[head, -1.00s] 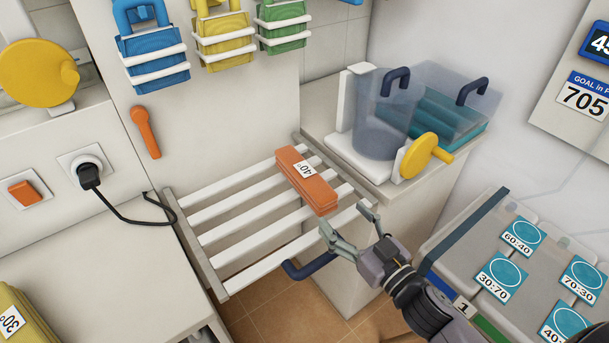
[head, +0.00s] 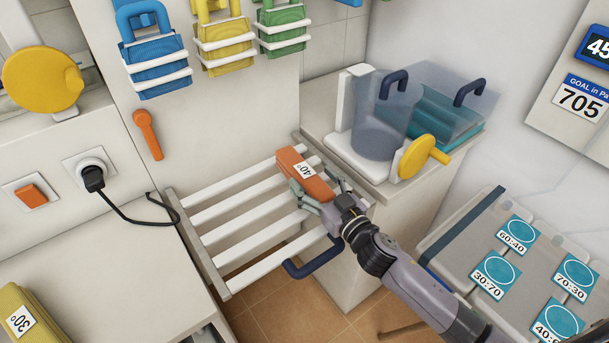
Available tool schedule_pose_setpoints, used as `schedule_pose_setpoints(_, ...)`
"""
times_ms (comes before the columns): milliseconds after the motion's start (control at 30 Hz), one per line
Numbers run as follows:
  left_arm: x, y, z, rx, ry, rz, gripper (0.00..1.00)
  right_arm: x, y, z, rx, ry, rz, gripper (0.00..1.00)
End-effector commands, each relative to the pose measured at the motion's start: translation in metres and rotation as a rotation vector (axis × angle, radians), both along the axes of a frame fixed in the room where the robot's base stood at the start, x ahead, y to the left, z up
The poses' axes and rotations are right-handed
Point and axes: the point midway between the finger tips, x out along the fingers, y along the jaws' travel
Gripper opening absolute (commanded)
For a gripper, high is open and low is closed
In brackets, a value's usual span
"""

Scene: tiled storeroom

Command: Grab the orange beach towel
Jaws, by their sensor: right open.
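The orange beach towel (head: 292,162) is a folded bundle with a white 40° tag. It lies on the right part of a white slatted rack (head: 240,227). My right gripper (head: 318,193) is open at the near end of the towel. Its fingers are on either side of that end, one to the left and one to the right. I cannot tell whether they touch it. The near end of the towel is partly hidden by the gripper. My left gripper is not in view.
A dark blue handle (head: 312,266) sticks out at the rack's front. Right of the rack, a counter holds a clear container (head: 385,125) and a yellow knob (head: 420,158). A yellow towel (head: 28,312) lies at lower left. Blue, yellow and green bundles hang above.

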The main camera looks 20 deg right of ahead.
Motion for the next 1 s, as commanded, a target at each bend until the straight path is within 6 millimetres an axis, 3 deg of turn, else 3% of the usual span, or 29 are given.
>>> schedule_pose_setpoints(300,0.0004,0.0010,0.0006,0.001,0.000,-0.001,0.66,0.0056,0.0019,-0.0004,0.001,0.000,0.000,0.70)
schedule_pose_setpoints(1000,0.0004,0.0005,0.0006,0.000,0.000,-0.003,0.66,0.0053,0.0017,-0.0002,0.000,0.000,0.000,0.23)
